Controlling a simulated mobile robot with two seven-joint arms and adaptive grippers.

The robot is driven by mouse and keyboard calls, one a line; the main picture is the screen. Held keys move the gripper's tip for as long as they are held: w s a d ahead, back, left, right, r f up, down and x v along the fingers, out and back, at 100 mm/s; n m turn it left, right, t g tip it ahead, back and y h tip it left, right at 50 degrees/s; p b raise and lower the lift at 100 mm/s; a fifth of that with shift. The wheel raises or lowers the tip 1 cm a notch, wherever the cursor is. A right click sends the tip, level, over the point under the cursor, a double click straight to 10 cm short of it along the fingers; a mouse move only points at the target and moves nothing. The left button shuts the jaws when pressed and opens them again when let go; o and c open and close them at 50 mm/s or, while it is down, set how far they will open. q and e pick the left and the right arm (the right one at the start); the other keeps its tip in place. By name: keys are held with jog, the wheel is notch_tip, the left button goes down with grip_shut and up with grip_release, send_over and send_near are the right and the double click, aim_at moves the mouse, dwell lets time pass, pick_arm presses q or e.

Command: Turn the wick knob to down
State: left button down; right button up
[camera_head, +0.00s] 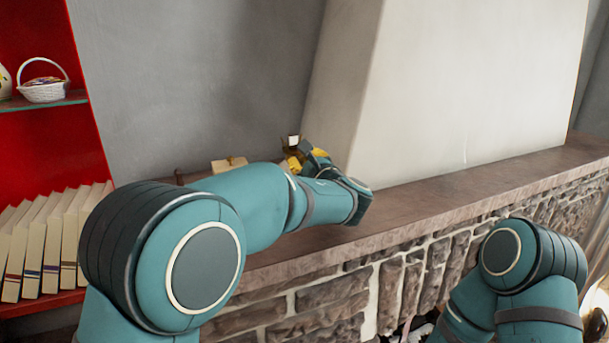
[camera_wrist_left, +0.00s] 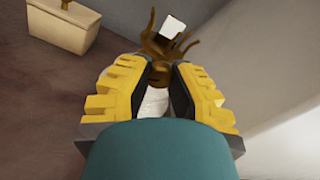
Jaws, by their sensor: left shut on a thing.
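A brown lamp-like thing with curved prongs and a white top (camera_wrist_left: 172,28) stands just beyond my left gripper (camera_wrist_left: 168,72) in the left wrist view. In the head view it shows small on the mantel (camera_head: 293,141), partly behind the gripper. My left gripper's yellow-padded fingers are shut on a brown part of it. A whitish rounded surface (camera_wrist_left: 155,101) shows between the fingers. I cannot make out the wick knob; the fingers may hide it. My right gripper is out of view; only my right arm shows.
A light wooden box (camera_wrist_left: 65,22) stands on the mantel to the left, also in the head view (camera_head: 228,163). A white chimney wall (camera_head: 450,80) rises close to the right of the gripper. The stone mantel (camera_head: 480,187) is clear farther right. A red bookshelf (camera_head: 55,150) stands at left.

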pick_arm(q)
jog(key=shift+f+n+b, duration=0.1)
jog(key=shift+n+b, duration=0.9)
jog(key=shift+b, duration=0.15)
jog(key=shift+n+b, duration=0.5)
jog(key=shift+b, duration=0.05)
jog(key=c, duration=0.8)
grip_release()
jog(key=shift+o, duration=0.2)
jog(key=v, duration=1.2)
jog(key=shift+a, duration=0.1)
